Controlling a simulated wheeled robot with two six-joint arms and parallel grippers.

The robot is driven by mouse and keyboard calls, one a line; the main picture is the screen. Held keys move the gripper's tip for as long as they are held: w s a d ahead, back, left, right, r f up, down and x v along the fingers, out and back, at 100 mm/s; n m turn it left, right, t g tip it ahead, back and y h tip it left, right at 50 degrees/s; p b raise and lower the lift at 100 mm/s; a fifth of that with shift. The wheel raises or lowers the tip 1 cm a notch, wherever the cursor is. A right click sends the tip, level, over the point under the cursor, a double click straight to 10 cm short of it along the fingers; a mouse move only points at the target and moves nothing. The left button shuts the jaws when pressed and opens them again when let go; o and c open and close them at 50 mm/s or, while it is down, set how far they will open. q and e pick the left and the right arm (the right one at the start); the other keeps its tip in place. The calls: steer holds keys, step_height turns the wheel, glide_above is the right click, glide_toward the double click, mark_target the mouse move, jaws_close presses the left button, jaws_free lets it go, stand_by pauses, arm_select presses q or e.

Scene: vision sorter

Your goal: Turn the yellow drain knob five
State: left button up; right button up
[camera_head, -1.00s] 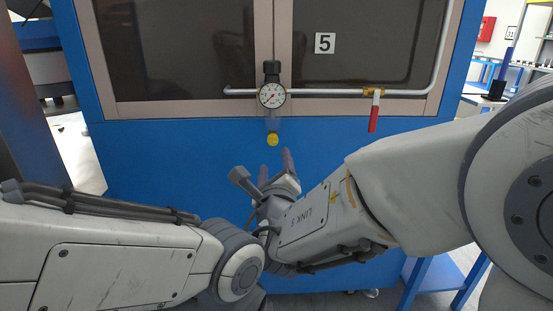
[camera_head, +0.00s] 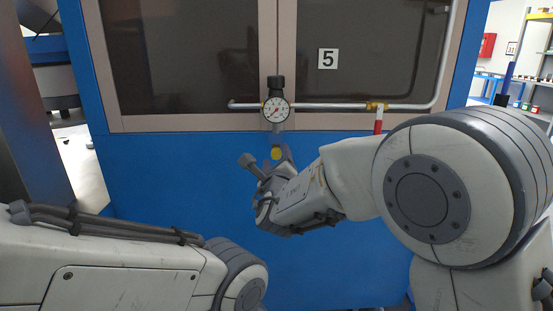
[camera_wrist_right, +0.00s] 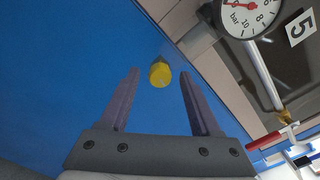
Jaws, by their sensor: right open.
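The yellow drain knob (camera_head: 277,153) hangs below the round pressure gauge (camera_head: 276,109) on the front of the blue machine. In the right wrist view the knob (camera_wrist_right: 160,74) lies between and a little beyond the two open fingers, with clear space on both sides. My right gripper (camera_head: 271,160) is open and empty, just below the knob in the head view; its fingers (camera_wrist_right: 157,95) touch nothing that I can see. My left arm shows at lower left, but its gripper is out of view.
A pipe (camera_head: 335,106) runs right from the gauge to a valve with a red handle (camera_head: 378,125), partly hidden by my right arm. A "5" label (camera_head: 328,59) is on the dark window above. The blue panel (camera_head: 170,180) below is bare.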

jaws_close()
steer(key=shift+f+m+b, duration=0.15)
steer(key=shift+m+b, duration=0.25)
steer(key=shift+b, duration=0.3)
steer(key=m+b, duration=1.1)
steer(key=b, duration=0.5)
steer(key=shift+d+f+m, duration=0.1)
steer(key=shift+m, duration=0.3)
steer(key=shift+m+b, duration=1.55)
steer(key=shift+m, duration=0.15)
steer(key=shift+r, duration=0.2)
jaws_free()
steer(key=s+d, duration=0.1)
steer(key=s, duration=0.9)
steer(key=shift+s+p, duration=0.25)
steer(key=shift+p, duration=0.15)
